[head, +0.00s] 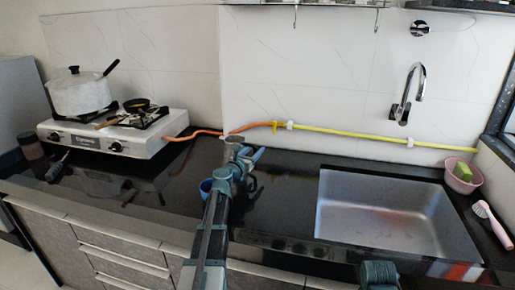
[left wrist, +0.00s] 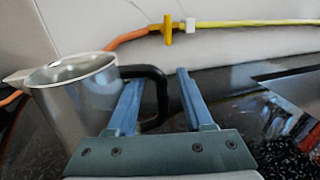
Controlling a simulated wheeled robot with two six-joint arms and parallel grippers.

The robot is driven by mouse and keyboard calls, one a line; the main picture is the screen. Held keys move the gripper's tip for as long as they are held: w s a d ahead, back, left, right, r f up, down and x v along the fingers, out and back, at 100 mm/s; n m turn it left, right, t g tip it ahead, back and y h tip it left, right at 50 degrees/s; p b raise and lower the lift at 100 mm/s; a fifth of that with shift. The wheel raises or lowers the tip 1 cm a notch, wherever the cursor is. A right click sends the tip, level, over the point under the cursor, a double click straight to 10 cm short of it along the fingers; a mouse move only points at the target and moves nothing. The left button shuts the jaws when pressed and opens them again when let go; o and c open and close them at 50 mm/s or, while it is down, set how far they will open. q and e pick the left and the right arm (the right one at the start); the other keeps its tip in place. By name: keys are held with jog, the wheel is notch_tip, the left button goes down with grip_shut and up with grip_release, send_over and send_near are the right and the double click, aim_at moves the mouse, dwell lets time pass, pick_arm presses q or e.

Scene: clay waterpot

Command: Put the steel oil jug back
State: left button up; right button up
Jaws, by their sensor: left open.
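The steel oil jug (left wrist: 75,98) stands upright in the left of the left wrist view, its spout pointing left and its black handle (left wrist: 162,95) pointing right. In the head view it is mostly hidden behind my left gripper (head: 246,158) near the back wall. My left gripper is open, and its two blue fingers also show in the left wrist view (left wrist: 161,78). The handle's upright part appears between the fingers, with the left finger overlapping the handle's loop. I cannot tell whether either finger touches it.
A hose (head: 340,132) runs along the wall.

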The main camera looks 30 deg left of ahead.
pick_arm(q)
jog(key=s, duration=0.4)
jog(key=shift+s+d, duration=0.1)
jog(key=shift+s, duration=0.05)
